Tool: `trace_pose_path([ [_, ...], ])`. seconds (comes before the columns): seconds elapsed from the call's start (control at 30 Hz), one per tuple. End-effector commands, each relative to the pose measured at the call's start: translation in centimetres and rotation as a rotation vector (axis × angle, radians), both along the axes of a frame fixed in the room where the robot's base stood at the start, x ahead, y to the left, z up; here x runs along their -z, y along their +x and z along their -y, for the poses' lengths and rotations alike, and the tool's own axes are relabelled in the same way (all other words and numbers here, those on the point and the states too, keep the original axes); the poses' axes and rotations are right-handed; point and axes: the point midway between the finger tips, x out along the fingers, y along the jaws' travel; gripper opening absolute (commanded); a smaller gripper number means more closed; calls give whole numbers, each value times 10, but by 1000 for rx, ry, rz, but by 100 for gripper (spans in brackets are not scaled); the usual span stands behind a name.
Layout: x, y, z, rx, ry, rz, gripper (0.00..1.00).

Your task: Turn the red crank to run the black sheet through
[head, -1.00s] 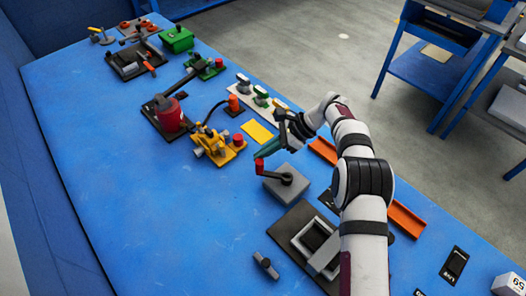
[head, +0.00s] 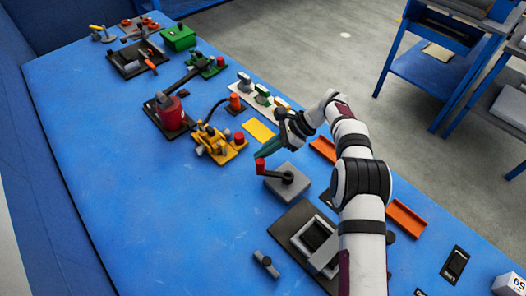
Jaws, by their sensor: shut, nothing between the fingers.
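The red crank handle (head: 260,165) stands at the end of a dark crank arm on a grey box (head: 288,183), in the middle of the blue table. My gripper (head: 264,156) points down and left, with its fingertips right at the top of the red handle. The fingers are shut with nothing held; whether they touch the handle I cannot tell. I cannot make out the black sheet for certain. My arm comes in from the bottom right and hides part of the table behind the box.
A dark plate with a grey frame (head: 318,236) lies just below the crank box. A yellow fixture (head: 218,146) and a red canister (head: 170,112) stand to the left. An orange channel (head: 406,220) lies right of my arm.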

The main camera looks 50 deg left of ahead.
Motion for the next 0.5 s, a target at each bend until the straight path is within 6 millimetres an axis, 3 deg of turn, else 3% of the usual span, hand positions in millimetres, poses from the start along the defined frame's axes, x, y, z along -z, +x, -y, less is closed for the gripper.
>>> trace_pose_path([
  [0.5,-4,2,3,-16,0,1,0],
])
